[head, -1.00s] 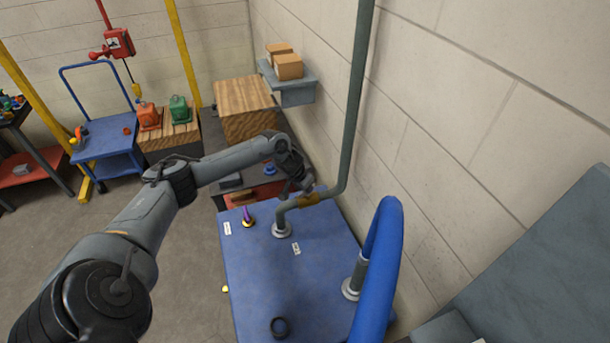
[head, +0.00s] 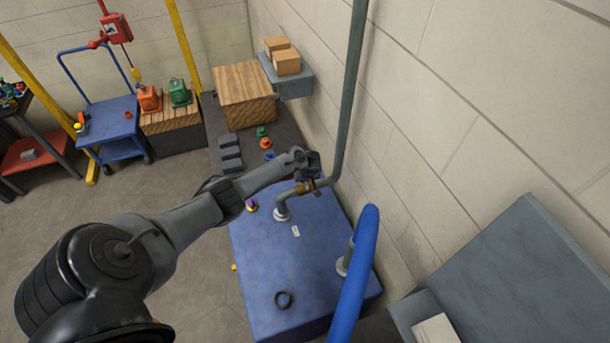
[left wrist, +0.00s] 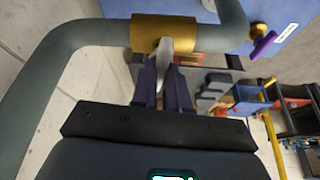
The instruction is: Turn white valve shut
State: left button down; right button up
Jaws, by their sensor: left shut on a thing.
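The white valve's lever (left wrist: 163,52) stands out from a brass valve body (left wrist: 165,33) on the grey-green pipe in the left wrist view. My left gripper (left wrist: 163,80) is shut on this lever, with its two dark fingers on either side of it. In the head view the brass body (head: 305,187) sits on the pipe (head: 350,110) just above the blue cabinet. My left gripper (head: 312,168) is right at it and hides the white lever there. My right gripper is in neither view.
The wall is close behind the pipe. Open floor lies left.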

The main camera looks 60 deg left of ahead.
pick_arm(q)
jog(key=shift+s+f+n+g, duration=0.1)
jog(key=shift+f+n+g, duration=0.25)
jog(key=shift+n, duration=0.55)
jog(key=c, duration=1.6)
grip_release()
jog(key=o, duration=0.5)
jog(key=shift+w, duration=0.2)
jog(key=shift+s+a+r, duration=0.1)
jog(key=shift+s, duration=0.15)
jog(key=shift+r, duration=0.2)
